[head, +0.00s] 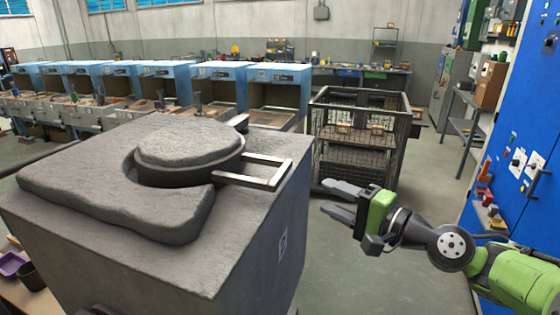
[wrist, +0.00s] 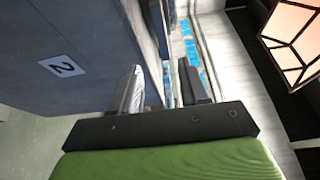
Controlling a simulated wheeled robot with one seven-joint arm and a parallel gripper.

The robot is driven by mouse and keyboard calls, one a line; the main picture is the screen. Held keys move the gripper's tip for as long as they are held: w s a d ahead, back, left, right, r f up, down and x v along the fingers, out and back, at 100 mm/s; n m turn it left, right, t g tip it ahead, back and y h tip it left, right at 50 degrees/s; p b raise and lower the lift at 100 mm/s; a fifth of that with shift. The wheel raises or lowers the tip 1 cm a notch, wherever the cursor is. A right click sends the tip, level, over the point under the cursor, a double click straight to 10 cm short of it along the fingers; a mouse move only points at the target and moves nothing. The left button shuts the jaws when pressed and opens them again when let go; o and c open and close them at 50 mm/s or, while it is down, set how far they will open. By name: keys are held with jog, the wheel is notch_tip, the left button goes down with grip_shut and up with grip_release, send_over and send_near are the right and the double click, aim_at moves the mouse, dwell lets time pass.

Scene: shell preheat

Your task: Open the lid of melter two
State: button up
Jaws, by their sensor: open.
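Melter two (head: 275,270) is a large grey block with a rough stone-like top. A "2" label shows on its side in the wrist view (wrist: 63,66). Its round lid (head: 190,142) sits on the top, down over the opening. A pale rectangular handle frame (head: 258,172) reaches from the lid to the right. My gripper (head: 335,200) is to the right of the melter, apart from the handle and lower than it. Its fingers (wrist: 165,88) are open with nothing between them.
A wire-mesh cage cart (head: 362,145) stands behind my gripper. Blue-topped workstations (head: 220,72) line the back. A blue cabinet (head: 520,130) is at the right. A purple bin (head: 12,264) is at the lower left.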

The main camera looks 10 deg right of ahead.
aim_at(284, 176)
jog(key=b+x, duration=0.1)
jog(key=x, duration=1.4)
jog(key=shift+w+a+r, duration=0.1)
jog(key=shift+a, duration=0.25)
grip_shut()
